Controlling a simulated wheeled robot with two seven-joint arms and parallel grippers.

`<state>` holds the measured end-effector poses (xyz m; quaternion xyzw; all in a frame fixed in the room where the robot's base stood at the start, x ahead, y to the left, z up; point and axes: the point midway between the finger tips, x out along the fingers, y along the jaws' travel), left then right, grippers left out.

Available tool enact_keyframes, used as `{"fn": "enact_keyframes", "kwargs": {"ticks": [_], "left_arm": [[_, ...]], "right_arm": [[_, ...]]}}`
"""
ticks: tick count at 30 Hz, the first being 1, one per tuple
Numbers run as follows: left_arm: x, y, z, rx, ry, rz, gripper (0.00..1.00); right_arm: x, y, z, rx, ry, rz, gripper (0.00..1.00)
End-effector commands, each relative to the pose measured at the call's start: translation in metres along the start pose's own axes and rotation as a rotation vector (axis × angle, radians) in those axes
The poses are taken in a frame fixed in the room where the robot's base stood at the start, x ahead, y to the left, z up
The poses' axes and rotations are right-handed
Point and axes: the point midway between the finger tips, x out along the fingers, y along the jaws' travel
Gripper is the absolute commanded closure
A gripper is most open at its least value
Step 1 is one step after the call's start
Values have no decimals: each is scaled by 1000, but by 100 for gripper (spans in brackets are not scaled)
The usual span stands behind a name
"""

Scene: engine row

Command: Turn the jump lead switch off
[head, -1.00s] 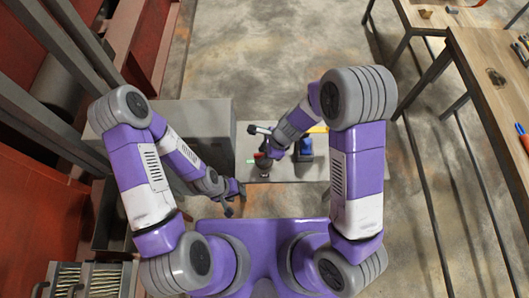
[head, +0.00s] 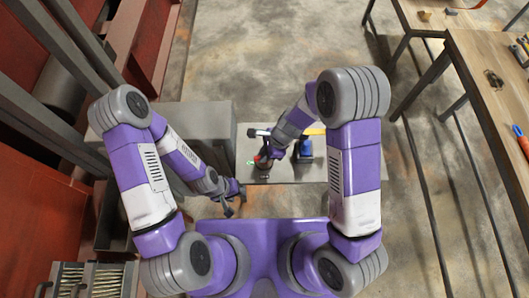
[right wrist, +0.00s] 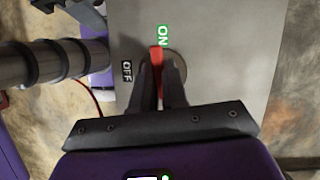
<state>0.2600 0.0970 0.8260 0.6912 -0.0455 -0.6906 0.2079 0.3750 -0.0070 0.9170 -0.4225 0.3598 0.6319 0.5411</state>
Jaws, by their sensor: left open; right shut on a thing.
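The jump lead switch is a red lever (right wrist: 156,66) on a round grey base on a light grey top (right wrist: 225,60). In the right wrist view the lever points up towards the green ON label (right wrist: 163,35); the black OFF label (right wrist: 127,71) is to its left. My right gripper (right wrist: 168,75) is shut on the red lever, its fingers hiding part of lever and base. In the head view my right gripper (head: 264,161) is over the left part of the grey top. My left gripper (head: 232,203) is open and empty, lower left, apart from the switch.
A blue object (head: 305,150) stands on the grey top, right of my right gripper, beside a yellow piece (head: 315,131). A big grey box (head: 205,118) is to the left. A wooden workbench (head: 480,100) stands at the right, with clear floor between.

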Motion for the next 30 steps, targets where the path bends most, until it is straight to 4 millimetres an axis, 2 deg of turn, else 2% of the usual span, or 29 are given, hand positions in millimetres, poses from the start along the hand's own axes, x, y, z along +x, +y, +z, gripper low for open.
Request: {"fn": "enact_keyframes", "kwargs": {"ticks": [3,12,30], "left_arm": [[-9,4,0,0,0,0,57],[-21,8,1,0,0,0,57],[-18,7,1,0,0,0,57]], "right_arm": [[0,2,-1,-88,4,43,100],[2,2,-2,-352,3,153,100],[4,1,-2,-880,2,372,100]]}}
